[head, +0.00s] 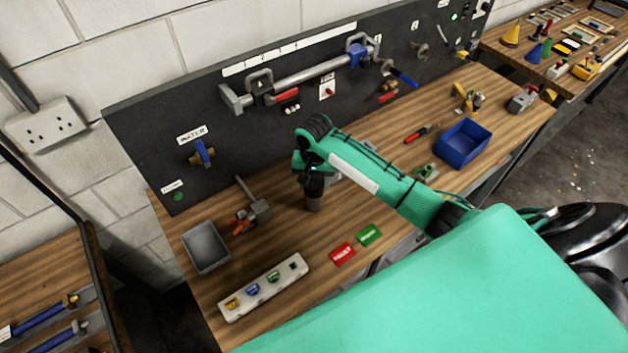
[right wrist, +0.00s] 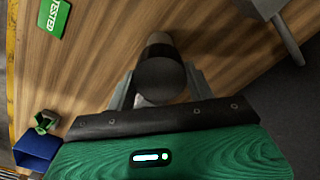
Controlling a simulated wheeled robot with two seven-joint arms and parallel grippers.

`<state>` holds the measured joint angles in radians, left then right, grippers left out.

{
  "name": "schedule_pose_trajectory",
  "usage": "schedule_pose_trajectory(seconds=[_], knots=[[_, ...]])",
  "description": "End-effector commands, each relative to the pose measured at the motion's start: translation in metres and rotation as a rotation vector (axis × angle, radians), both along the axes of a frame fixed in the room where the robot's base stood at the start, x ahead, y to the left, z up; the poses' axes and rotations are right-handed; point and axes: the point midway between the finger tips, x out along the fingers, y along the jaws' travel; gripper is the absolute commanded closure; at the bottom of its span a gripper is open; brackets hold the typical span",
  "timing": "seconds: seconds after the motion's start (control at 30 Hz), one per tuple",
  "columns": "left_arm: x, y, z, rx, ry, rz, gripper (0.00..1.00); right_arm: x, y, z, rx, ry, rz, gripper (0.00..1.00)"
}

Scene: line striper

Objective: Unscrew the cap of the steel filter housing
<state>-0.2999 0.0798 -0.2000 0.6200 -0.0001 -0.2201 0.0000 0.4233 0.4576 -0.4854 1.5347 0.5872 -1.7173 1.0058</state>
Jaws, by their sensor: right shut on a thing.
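The steel filter housing (head: 314,203) stands upright on the wooden bench, a short grey cylinder mostly hidden under my right gripper (head: 313,184). In the right wrist view, its dark round cap (right wrist: 160,78) faces the camera, and a strip of the housing (right wrist: 158,39) shows beyond it. The fingers of my right gripper (right wrist: 159,88) press on both sides of the cap, shut on it from above. The cap looks seated on the housing; the seam between them is hard to see. My left gripper is in no view.
A grey tray (head: 206,248), a vise-like clamp (head: 257,209) and a white holder strip (head: 264,288) lie left of the housing. Red (head: 342,253) and green (head: 369,235) labels lie in front. A blue bin (head: 462,142) stands right. The black panel (head: 150,125) rises behind.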

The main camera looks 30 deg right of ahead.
Motion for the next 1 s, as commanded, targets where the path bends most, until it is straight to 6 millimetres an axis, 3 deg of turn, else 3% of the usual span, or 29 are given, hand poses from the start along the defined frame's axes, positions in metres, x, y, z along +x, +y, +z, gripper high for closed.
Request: schedule_pose_trajectory(seconds=[0.3,0.7,1.0], knots=[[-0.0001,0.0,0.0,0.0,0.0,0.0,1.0,0.0007,-0.0009,0.001,-0.003,-0.001,0.308,0.74],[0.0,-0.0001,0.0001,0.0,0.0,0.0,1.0,0.0008,-0.0011,0.0012,-0.002,-0.002,0.36,0.74],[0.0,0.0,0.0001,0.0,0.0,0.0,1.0,0.0006,-0.0011,0.0013,-0.003,0.0,0.676,0.74]])
